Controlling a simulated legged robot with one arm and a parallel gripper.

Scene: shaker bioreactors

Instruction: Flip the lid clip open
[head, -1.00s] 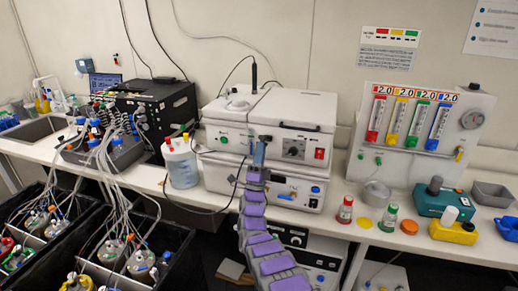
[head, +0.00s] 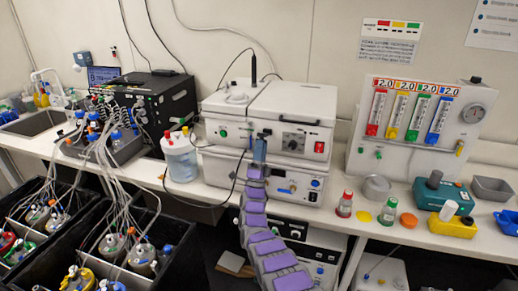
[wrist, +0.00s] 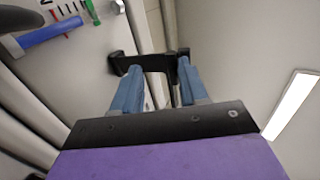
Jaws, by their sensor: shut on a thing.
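The white benchtop unit (head: 272,112) has a lid with a black bar handle on its front. A small black clip (head: 264,133) is at the unit's front, just above my gripper (head: 260,148). In the wrist view the black clip (wrist: 157,63) is a bracket with raised ends lying across the blue fingertips. My gripper (wrist: 158,78) is shut on the clip, with a gap left between the fingers. The clip's hinge and its contact with the lid edge are hidden, so its angle cannot be told.
A clear bottle (head: 180,160) stands left of the unit, with a dark cable near it. A flowmeter panel (head: 415,128) stands to the right. Small bottles (head: 345,204) and a teal device (head: 441,197) are on the bench's right part.

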